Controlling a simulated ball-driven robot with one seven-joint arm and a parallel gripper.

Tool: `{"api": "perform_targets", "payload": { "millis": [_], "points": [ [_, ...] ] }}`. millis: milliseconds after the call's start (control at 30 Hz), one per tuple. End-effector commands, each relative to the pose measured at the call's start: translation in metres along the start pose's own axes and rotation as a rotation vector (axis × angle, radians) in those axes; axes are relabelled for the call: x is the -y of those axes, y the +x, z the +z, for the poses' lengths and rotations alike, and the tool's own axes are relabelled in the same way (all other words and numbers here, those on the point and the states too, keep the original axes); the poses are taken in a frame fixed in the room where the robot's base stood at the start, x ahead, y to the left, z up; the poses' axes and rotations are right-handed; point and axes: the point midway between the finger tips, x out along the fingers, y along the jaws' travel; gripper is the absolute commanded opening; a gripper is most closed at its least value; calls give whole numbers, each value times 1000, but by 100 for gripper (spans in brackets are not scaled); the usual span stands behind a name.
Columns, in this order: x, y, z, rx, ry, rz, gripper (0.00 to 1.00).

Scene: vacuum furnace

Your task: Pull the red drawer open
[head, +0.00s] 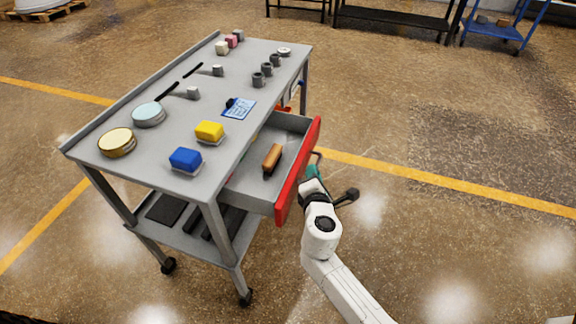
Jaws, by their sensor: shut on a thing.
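The red drawer (298,172) in the side of the grey cart stands pulled well out. Its red front faces right, and a brown-orange block (272,157) lies inside. A grey handle shows on the outer side of the red front. My gripper (314,168) is at this handle, shut on it. The fingertips are small and partly hidden by my own wrist.
The cart's top (180,125) carries a blue block (186,160), a yellow block (209,131), round tins and several small grey parts. The floor right of the drawer is clear, with a yellow line (430,180) across it.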

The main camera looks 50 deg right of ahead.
Motion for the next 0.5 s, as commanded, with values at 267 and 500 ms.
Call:
{"api": "perform_targets", "payload": {
  "millis": [267, 500],
  "points": [
    [38, -22, 50, 0, -2, -2, 0],
    [55, -31, 74, -2, -1, 0, 0]
  ]
}}
